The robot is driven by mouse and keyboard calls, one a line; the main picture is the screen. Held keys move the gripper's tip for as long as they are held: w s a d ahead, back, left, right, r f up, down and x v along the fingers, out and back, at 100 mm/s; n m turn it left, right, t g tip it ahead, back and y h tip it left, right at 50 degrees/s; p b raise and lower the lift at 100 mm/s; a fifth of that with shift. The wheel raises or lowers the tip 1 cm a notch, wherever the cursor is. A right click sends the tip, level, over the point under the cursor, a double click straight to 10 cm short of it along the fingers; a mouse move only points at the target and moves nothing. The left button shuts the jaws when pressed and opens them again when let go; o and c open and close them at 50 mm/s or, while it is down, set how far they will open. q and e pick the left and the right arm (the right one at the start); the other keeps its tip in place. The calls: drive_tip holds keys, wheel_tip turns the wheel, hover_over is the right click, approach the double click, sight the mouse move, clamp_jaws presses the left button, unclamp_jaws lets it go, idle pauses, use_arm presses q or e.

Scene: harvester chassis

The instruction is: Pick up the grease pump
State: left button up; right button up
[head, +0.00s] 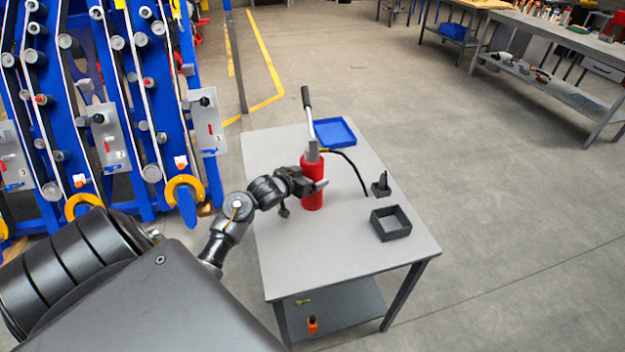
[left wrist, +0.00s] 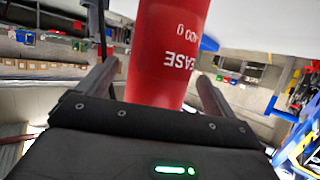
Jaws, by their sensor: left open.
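The grease pump (head: 312,182) stands upright on the grey table. It has a red cylinder, a grey head, a lever with a black grip slanting up, and a black hose hanging to the right. My left gripper (head: 316,187) is at the pump from the left, its fingers level with the red body. In the left wrist view the red pump body (left wrist: 170,50), with upside-down lettering, stands between the two fingers of the left gripper (left wrist: 157,85). The fingers are apart; I cannot tell whether either touches the body. My right gripper is not in view.
The grey table (head: 340,245) also bears a blue tray (head: 335,133) behind the pump, a small dark fitting (head: 381,185) and an open dark square box (head: 390,223) to the right. The table's front is clear. A blue harvester chassis (head: 130,100) stands at the left.

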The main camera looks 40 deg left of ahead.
use_arm(q)
drive_tip(key=shift+x, duration=0.95)
drive_tip(key=c, duration=1.9)
drive_tip(key=shift+w+r, duration=0.15)
drive_tip(key=shift+r, duration=0.05)
clamp_jaws()
drive_tip(key=shift+r, duration=0.15)
